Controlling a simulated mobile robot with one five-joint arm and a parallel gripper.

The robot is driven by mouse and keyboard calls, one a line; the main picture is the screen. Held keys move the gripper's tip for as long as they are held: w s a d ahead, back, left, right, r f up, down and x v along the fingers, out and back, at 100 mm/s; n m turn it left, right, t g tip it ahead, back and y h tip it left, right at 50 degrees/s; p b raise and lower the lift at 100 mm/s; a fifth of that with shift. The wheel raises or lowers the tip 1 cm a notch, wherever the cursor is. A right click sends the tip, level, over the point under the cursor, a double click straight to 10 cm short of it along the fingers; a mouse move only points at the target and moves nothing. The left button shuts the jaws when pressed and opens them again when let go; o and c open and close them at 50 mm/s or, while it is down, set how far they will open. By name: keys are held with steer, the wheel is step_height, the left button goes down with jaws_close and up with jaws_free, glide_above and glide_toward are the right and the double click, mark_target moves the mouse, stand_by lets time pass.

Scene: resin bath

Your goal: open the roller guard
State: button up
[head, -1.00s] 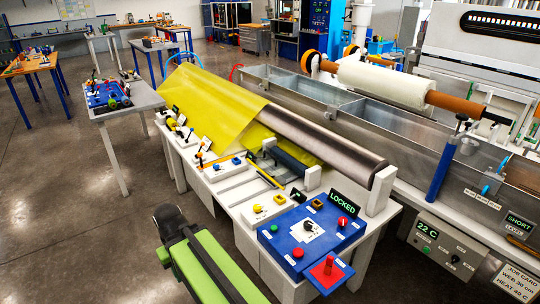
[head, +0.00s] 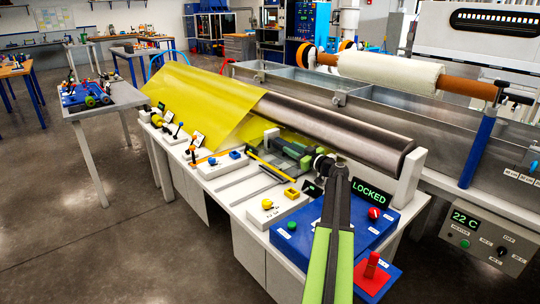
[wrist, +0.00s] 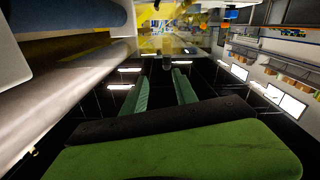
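The yellow see-through guard (head: 205,98) slopes over the left part of the rollers. It also shows ahead in the wrist view (wrist: 160,42). The long steel roller (head: 345,126) runs out from under it to the right. My gripper (head: 272,143) is over the bench at the guard's lower right end, in front of the steel roller. In the wrist view its two green fingers (wrist: 163,85) are apart, with no held thing visible. A small dark shape lies beyond the fingertips; I cannot tell what it is. A green display (head: 369,193) reads LOCKED.
A blue control box (head: 310,232) with a red knob (head: 374,213) stands below my arm, beside a red lever (head: 371,264). Small boxes with yellow and blue knobs line the bench front. A metal trough (head: 390,120) runs behind.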

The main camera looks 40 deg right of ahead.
mark_target(282, 146)
steer(key=shift+a+f, duration=0.35)
steer(key=shift+f, duration=0.2)
steer(key=shift+w+a, duration=0.1)
steer(key=shift+w, duration=0.45)
steer(key=w, duration=0.7)
steer(key=shift+d, duration=0.25)
jaws_close()
steer(key=shift+r, duration=0.1)
